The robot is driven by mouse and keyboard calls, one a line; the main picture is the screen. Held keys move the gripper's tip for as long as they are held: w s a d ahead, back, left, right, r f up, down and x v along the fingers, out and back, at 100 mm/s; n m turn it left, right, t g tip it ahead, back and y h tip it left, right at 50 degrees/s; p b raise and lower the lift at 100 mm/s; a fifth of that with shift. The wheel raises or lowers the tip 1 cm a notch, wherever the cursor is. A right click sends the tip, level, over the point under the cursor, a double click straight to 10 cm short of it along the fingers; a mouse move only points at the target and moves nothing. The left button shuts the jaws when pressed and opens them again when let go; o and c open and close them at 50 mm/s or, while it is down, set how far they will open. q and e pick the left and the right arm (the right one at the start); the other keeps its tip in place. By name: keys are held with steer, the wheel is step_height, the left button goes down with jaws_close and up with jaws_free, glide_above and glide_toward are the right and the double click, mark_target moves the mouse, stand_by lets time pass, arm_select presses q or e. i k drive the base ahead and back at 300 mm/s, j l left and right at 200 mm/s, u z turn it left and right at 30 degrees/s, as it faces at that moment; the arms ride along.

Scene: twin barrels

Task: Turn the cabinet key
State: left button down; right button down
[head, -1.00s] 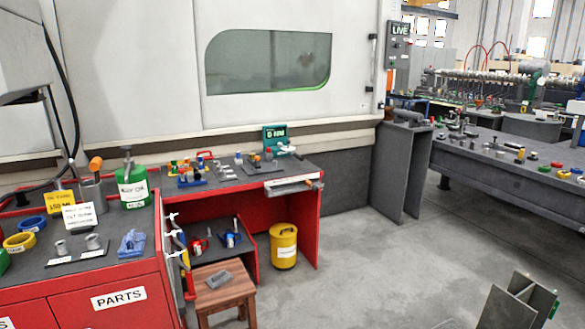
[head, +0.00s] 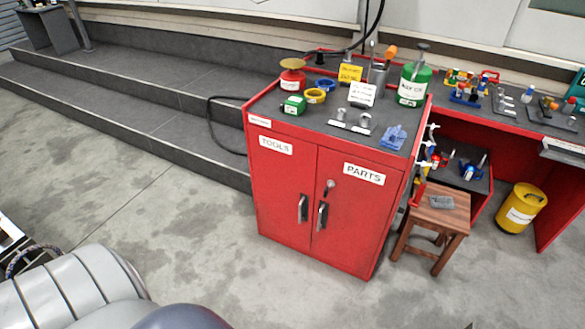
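The red cabinet (head: 284,185) stands upright near the middle of the head view, with two closed doors labelled TOOLS (head: 275,145) and PARTS (head: 363,174). A small metal key (head: 329,186) sits in the lock on the upper part of the PARTS door, above the handles. Two dark upright handles, the left one (head: 303,208) and the right one (head: 321,216), are side by side where the doors meet. Neither of my grippers shows in the head view. The key is too small to tell its exact angle.
Cans, tape rolls and a blue cloth (head: 394,137) lie on the cabinet top. A wooden stool (head: 433,222) stands close on its right, and a yellow bin (head: 521,208) farther right. Grey steps (head: 150,105) run behind to the left. The floor before the cabinet is clear.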

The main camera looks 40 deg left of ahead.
mark_target(327, 189)
steer(key=u, duration=0.9)
